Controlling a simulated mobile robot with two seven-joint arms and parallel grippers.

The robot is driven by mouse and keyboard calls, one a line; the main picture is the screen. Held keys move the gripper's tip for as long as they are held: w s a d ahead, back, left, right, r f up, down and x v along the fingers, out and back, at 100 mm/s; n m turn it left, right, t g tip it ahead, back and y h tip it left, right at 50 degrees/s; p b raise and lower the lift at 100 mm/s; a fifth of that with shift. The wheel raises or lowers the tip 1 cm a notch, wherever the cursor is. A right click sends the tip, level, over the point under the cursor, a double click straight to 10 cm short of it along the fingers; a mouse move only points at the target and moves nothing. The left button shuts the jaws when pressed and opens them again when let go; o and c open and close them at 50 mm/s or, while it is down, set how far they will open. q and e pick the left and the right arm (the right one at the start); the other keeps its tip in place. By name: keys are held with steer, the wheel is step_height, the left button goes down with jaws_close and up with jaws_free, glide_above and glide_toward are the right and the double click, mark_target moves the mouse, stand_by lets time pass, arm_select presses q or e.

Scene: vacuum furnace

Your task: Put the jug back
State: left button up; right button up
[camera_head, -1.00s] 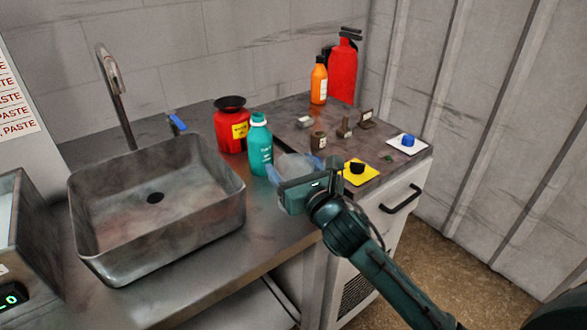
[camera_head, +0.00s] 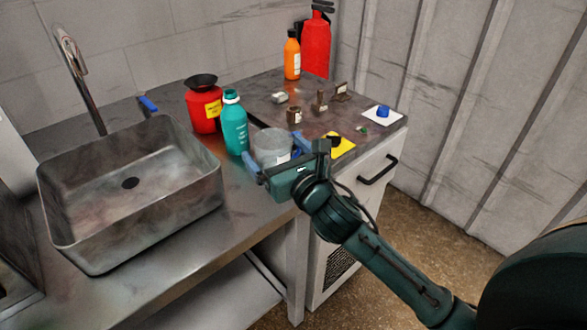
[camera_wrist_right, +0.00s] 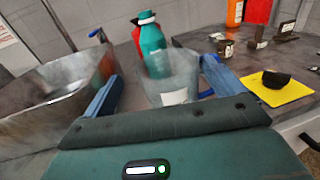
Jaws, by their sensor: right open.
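The jug (camera_head: 272,147) is a clear, greyish vessel with a pale label, standing upright on the counter just right of the teal bottle (camera_head: 234,125). It also shows in the right wrist view (camera_wrist_right: 172,78), in front of the teal bottle. My right gripper (camera_head: 275,153) is open on the near side of the jug. Its blue fingers are spread to the left and right of the jug, and I see no finger pressing on it. The jug's lower part is partly hidden by the gripper. My left gripper is not in view.
A steel sink (camera_head: 130,195) is to the left. A red jar (camera_head: 204,108), an orange bottle (camera_head: 291,58) and a fire extinguisher (camera_head: 316,42) stand behind. Small blocks, a yellow card (camera_head: 342,147) and a white card (camera_head: 376,114) lie on the dark surface to the right.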

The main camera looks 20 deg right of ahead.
steer(key=s+d, duration=0.1)
steer(key=s, duration=0.8)
steer(key=s+a+f+m+g, duration=0.1)
steer(key=s+f+m+g, duration=0.1)
steer(key=s+f+m, duration=0.2)
steer(key=s+a+f+m+g+y, duration=0.1)
steer(key=s+f+m, duration=0.3)
steer(key=f+m, duration=0.6)
steer(key=s+a+f+m+g, duration=0.3)
steer(key=s+f+m, duration=0.2)
steer(key=m, duration=1.6)
steer(key=shift+f+y, duration=0.3)
steer(key=shift+f, duration=0.85)
steer(key=shift+a, duration=0.1)
